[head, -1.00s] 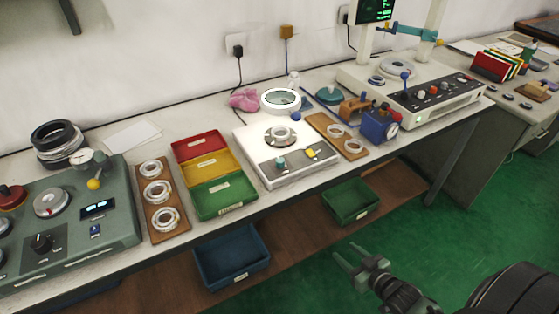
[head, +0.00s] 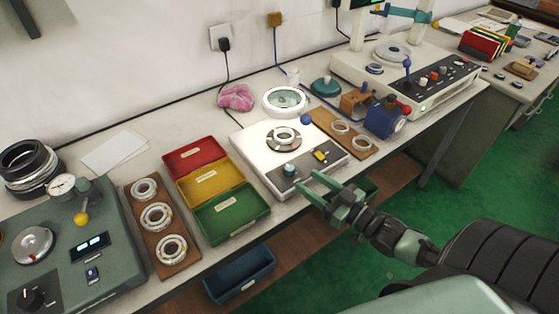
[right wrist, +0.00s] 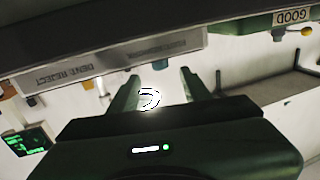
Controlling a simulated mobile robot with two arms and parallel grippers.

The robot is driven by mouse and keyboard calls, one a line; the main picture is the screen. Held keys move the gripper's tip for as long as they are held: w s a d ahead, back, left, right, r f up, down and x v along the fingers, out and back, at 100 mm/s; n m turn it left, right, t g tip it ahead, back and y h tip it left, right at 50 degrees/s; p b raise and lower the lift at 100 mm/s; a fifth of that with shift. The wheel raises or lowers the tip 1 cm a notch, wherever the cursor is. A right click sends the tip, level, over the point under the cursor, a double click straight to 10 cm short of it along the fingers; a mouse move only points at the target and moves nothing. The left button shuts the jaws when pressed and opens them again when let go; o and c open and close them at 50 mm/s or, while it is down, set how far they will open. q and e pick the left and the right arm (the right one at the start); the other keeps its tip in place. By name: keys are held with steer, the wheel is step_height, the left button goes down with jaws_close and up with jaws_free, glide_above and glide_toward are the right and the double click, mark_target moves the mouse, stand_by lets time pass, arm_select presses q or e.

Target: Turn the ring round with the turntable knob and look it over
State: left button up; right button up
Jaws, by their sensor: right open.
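A pale bearing ring (head: 283,134) lies on the round plate of the white turntable unit (head: 258,155). A teal knob (head: 289,170) stands on the unit's grey front panel, left of a yellow block (head: 320,157). My right gripper (head: 308,181) is open and empty at the unit's front edge, just right of the knob and apart from it. Its two green fingers also show in the right wrist view (right wrist: 159,76), with a bright ring-like shape (right wrist: 149,98) between them that I cannot identify. My left gripper is not in view.
Red, yellow and green bins (head: 262,198) stand left of the turntable. A wooden board with several rings (head: 157,216) lies further left. A board with two rings (head: 361,142) and a blue device (head: 384,117) are on the right. A magnifier ring (head: 284,101) stands behind.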

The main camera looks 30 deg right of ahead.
mark_target(294, 171)
steer(key=shift+w, duration=0.25)
steer(key=shift+x, duration=1.05)
steer(key=x, duration=0.4)
steer(key=shift+w+a, duration=0.15)
steer(key=shift+w, duration=0.45)
jaws_close()
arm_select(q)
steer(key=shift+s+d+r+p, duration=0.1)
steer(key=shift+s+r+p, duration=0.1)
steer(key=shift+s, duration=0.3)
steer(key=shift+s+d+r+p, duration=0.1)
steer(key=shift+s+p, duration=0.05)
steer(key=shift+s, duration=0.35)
arm_select(e)
steer(key=shift+a, duration=0.1)
